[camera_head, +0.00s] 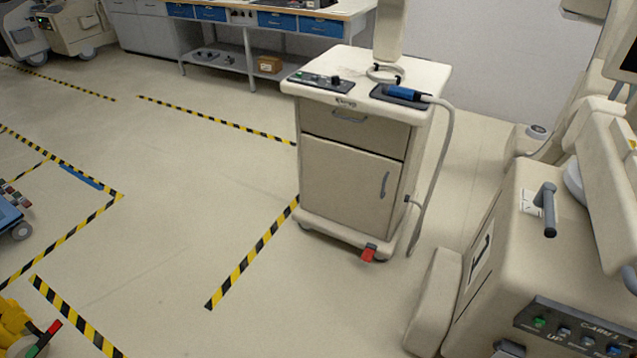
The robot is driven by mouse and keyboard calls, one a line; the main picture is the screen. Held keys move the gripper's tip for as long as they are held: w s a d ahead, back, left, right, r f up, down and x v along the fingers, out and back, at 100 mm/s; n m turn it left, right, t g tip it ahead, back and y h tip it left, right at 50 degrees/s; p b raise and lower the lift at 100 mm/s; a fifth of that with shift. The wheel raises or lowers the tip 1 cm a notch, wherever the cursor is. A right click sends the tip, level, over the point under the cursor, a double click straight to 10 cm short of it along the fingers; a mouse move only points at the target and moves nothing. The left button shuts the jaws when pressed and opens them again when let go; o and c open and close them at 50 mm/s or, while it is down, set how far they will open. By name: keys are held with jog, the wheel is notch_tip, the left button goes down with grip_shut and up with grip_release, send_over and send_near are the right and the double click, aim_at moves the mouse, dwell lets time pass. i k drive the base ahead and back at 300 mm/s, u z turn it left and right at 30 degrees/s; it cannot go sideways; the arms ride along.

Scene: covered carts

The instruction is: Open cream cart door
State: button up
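The cream cart (313,227) stands upright on the floor a little right of the middle. Its door (340,187) is on the lower front and looks shut, flush with the body. A grey vertical bar handle (384,185) sits near the door's right edge. A drawer (355,131) with a small grey handle is above the door and looks shut. My gripper is not in view, so its place relative to the door does not show.
A red caster pedal (369,253) sticks out at the cart's front foot. A hose (436,165) hangs down its right side. A large cream machine (520,250) stands close at the right. Open floor (180,190) lies left, with yellow-black tape. A workbench (262,47) is behind.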

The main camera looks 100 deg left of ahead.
aim_at(356, 189)
jog(key=u, duration=2.8)
jog(key=k, duration=0.65)
jog(key=z, duration=0.6)
jog(key=i, duration=1.3)
jog(key=u, duration=0.85)
jog(key=i, duration=1.05)
jog(key=u, duration=1.4)
jog(key=i, duration=0.3)
jog(key=u, duration=0.2)
